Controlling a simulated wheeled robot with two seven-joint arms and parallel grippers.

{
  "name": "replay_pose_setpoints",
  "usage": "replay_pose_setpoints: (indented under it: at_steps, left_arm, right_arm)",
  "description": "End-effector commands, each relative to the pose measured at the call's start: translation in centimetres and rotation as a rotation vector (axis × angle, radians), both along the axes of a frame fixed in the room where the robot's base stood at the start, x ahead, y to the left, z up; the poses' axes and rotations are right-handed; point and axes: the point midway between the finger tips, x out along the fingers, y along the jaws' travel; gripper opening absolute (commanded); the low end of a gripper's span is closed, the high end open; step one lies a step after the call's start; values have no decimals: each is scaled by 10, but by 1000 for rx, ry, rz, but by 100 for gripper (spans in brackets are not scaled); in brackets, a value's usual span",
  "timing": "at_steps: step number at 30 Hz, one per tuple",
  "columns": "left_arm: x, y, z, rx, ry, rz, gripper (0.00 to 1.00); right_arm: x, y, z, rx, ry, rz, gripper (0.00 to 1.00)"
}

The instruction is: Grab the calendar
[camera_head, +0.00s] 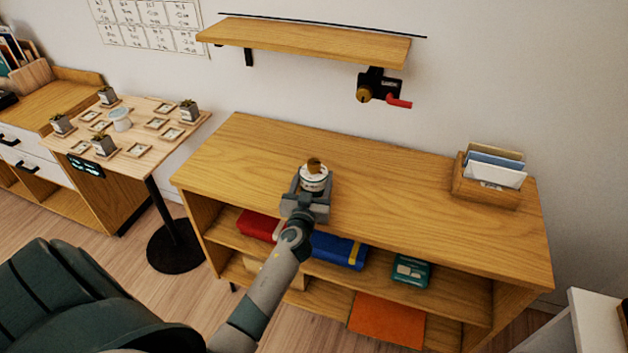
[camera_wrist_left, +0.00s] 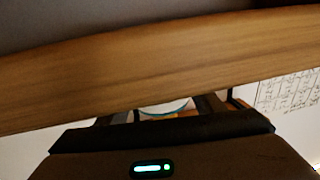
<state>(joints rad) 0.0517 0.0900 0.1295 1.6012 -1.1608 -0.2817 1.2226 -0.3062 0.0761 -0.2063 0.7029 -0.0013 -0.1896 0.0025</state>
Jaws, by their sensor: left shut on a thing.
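My left gripper (camera_head: 315,190) is over the middle of the wooden sideboard top, shut on a small white round thing (camera_head: 314,179) with dark marks and a brown top. I cannot tell whether this thing is the calendar, or whether it touches the sideboard. In the left wrist view a white and teal part of it (camera_wrist_left: 163,107) shows between the dark fingers; the rest is hidden. A grid of printed sheets (camera_head: 150,25), which looks like a wall calendar, hangs at the upper left. My right gripper is not in view.
The sideboard (camera_head: 400,170) is mostly bare on top, with a wooden letter holder (camera_head: 487,195) at its right end. A wall shelf (camera_head: 310,42) hangs above. A small table (camera_head: 170,104) with pots and frames stands left. A dark green chair (camera_head: 80,305) is at lower left.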

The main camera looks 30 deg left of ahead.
Motion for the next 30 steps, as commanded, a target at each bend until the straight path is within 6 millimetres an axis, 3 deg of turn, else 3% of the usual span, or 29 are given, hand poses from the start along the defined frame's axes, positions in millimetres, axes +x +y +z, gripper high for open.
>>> replay_pose_setpoints:
  at_steps: [10, 19, 21, 24, 30]
  left_arm:
    - [0, 0, 10, 2, -4, 0, 26]
    - [0, 0, 45, 3, -5, -2, 26]
    - [2, -15, 49, -3, -7, -3, 26]
    - [3, -35, 61, -4, -7, -3, 26]
    - [6, -73, 84, -5, -6, -2, 26]
  right_arm:
    - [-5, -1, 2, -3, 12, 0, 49]
    - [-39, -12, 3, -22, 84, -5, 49]
    - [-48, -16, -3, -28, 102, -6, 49]
    - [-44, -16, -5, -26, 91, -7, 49]
    - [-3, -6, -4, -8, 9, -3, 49]
